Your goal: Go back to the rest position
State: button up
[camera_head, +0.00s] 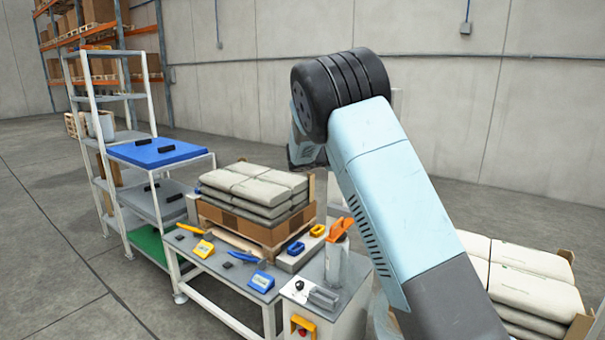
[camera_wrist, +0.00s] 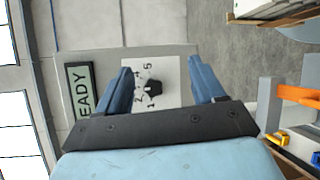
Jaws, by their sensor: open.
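My gripper (camera_wrist: 159,66) shows in the wrist view with its two blue fingers spread wide apart and nothing held between them. Beyond the fingers is a grey panel (camera_wrist: 110,60) with a black dial knob (camera_wrist: 153,88) on a white plate numbered up to 5. A green display (camera_wrist: 79,90) on that panel reads "EADY" in the part I can see. In the head view my raised arm crosses the right half, and the gripper's fingers cannot be made out behind it.
A workbench (camera_head: 232,285) holds small tools. Behind it, grey sacks (camera_head: 255,187) lie on a pallet; more sacks (camera_head: 525,280) stand at lower right. A shelf with a blue top (camera_head: 157,152) is at left. An orange-topped post (camera_head: 337,262) stands close to my arm. Floor at far left is clear.

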jog(key=s+d+r+m+g+y, duration=0.2)
jog(key=s+d+y, duration=0.3)
jog(key=s, duration=0.7)
jog(key=s+d+r+m+g+y, duration=0.25)
jog(key=s+d, duration=0.35)
jog(key=s, duration=0.6)
jog(key=s+a+f+m+t+y, duration=0.1)
jog(key=s+a+y, duration=0.2)
jog(key=s, duration=1.1)
jog(key=s+a+f+m+t+y, duration=0.1)
jog(key=s+a+y, duration=0.3)
jog(key=s, duration=0.9)
jog(key=shift+s+m+t, duration=0.35)
jog(key=shift+s+t, duration=0.05)
jog(key=shift+t, duration=0.15)
